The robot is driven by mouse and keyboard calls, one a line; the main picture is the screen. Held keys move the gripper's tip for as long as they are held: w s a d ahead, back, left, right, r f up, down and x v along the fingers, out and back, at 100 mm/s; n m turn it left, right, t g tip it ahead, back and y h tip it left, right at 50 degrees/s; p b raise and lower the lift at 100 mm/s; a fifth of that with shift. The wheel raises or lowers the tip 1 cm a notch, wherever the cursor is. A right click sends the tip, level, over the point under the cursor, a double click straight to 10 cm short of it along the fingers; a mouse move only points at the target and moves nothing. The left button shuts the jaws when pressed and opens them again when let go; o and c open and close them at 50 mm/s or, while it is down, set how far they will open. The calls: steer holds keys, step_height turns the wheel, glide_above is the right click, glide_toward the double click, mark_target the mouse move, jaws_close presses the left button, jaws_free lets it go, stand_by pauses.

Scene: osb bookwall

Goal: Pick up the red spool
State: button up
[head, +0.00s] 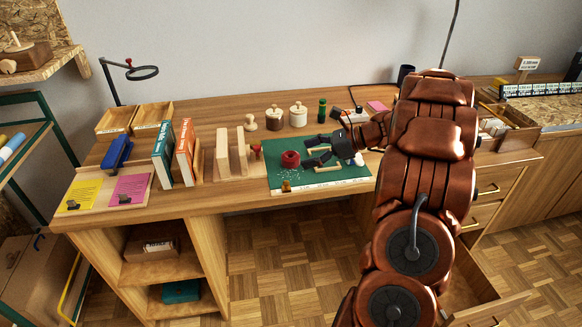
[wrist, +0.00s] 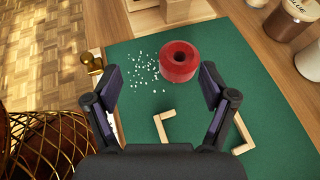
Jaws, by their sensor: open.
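The red spool (head: 290,159) stands on a green mat (head: 280,181) on the wooden desk. In the wrist view the spool (wrist: 180,62) shows its round top with a dark hole, just beyond the fingertips and nearer the right finger. My gripper (head: 307,152) is open and empty, just to the right of the spool in the head view. In the wrist view my gripper (wrist: 160,78) has its two fingers spread wide over the mat (wrist: 215,50). Whether the right fingertip touches the spool cannot be told.
White bits (wrist: 146,68) lie beside the spool. Light wooden corner pieces (wrist: 163,124) lie on the mat below the gripper. A brass piece (wrist: 92,62) sits at the mat's edge. Wooden blocks (head: 223,153) and jars (head: 298,115) stand nearby.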

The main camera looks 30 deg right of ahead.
mark_target(288, 158)
steer(key=d, duration=0.1)
steer(key=d+f+m, duration=0.1)
steer(key=d, duration=0.1)
steer(key=shift+w+t, duration=0.1)
steer(key=shift+t, duration=0.3)
steer(key=shift+w, duration=0.15)
steer(key=shift+b+x, duration=0.5)
steer(key=shift+x, duration=3.25)
steer(key=shift+a+r, duration=0.1)
steer(key=c, duration=1.1)
